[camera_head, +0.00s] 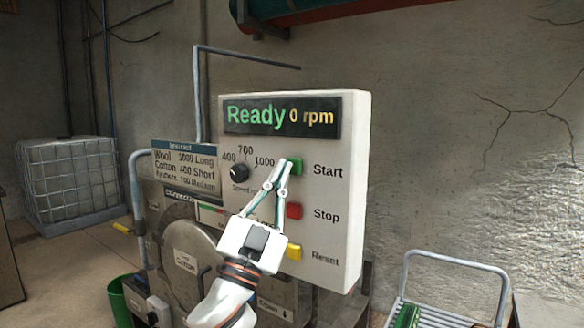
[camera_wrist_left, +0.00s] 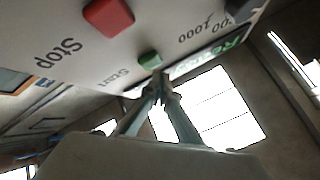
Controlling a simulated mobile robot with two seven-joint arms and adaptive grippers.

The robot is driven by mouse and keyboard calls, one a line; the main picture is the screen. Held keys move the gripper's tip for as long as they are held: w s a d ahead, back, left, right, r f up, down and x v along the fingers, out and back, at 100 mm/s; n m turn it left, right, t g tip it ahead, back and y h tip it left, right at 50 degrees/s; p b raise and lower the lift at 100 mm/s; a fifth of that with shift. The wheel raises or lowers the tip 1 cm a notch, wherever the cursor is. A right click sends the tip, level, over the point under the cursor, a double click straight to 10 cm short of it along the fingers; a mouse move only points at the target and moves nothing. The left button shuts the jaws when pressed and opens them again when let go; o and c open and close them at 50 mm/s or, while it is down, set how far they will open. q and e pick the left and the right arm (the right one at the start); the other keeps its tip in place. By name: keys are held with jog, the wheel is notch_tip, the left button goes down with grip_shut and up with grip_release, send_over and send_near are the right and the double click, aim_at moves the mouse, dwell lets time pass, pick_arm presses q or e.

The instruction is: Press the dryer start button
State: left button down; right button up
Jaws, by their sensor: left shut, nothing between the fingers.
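The green start button (camera_head: 295,167) sits on the white control panel (camera_head: 345,130), beside the word Start. My left gripper (camera_head: 287,164) is shut and empty, with its fingertips at the left edge of the green button in the head view. In the left wrist view the fingertips (camera_wrist_left: 160,78) are just beside and below the green button (camera_wrist_left: 149,58). I cannot tell whether they touch it. The display (camera_head: 281,116) reads Ready and 0 rpm. My right gripper is not in view.
A red Stop button (camera_head: 293,211) and a yellow Reset button (camera_head: 293,252) are below the green one. A speed knob (camera_head: 239,173) is to its left. A cart with a metal rail (camera_head: 455,262) stands at the lower right. A green bucket (camera_head: 119,300) is at the lower left.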

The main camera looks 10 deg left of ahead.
pick_arm(q)
jog(key=shift+w, duration=0.15)
jog(key=shift+w+d, duration=0.15)
jog(key=shift+w, duration=0.15)
dwell(0.3)
jog(key=shift+w+d, duration=0.1)
jog(key=shift+w, duration=0.3)
dwell(0.6)
jog(key=shift+s, duration=0.1)
jog(key=shift+s+a, duration=0.25)
jog(key=shift+s, duration=0.5)
jog(key=shift+p, duration=0.3)
